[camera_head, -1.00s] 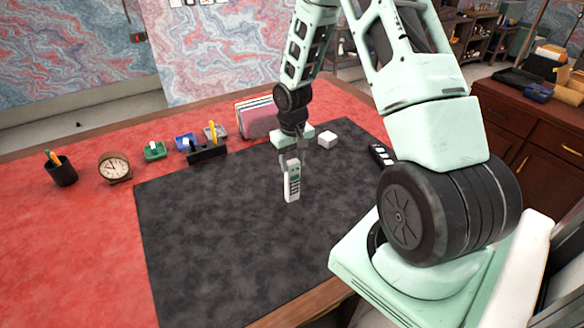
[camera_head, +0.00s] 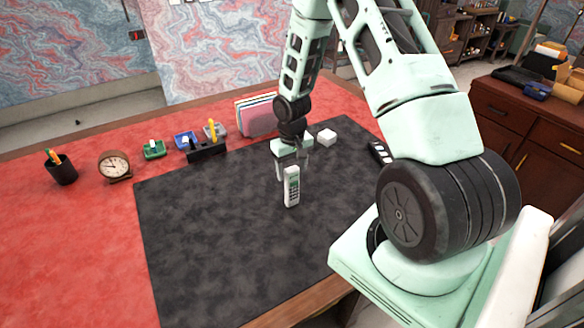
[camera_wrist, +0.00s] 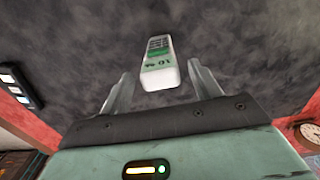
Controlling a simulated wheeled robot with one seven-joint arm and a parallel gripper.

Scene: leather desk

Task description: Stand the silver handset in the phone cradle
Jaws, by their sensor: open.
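The silver handset (camera_head: 291,187), pale with a green screen and dark keys, is upright over the dark desk mat. It also shows in the wrist view (camera_wrist: 159,62), its screen end close to the fingertips. My gripper (camera_head: 292,166) is open at the handset's top. In the wrist view my fingers (camera_wrist: 163,82) are spread on either side of the handset, with a gap at each side. I cannot pick out the phone cradle for certain; no cradle shows around the handset's foot.
A black pen holder (camera_head: 206,152), small trays, a clock (camera_head: 114,166) and a pencil cup (camera_head: 61,170) line the left and back. The front mat (camera_head: 220,250) is clear.

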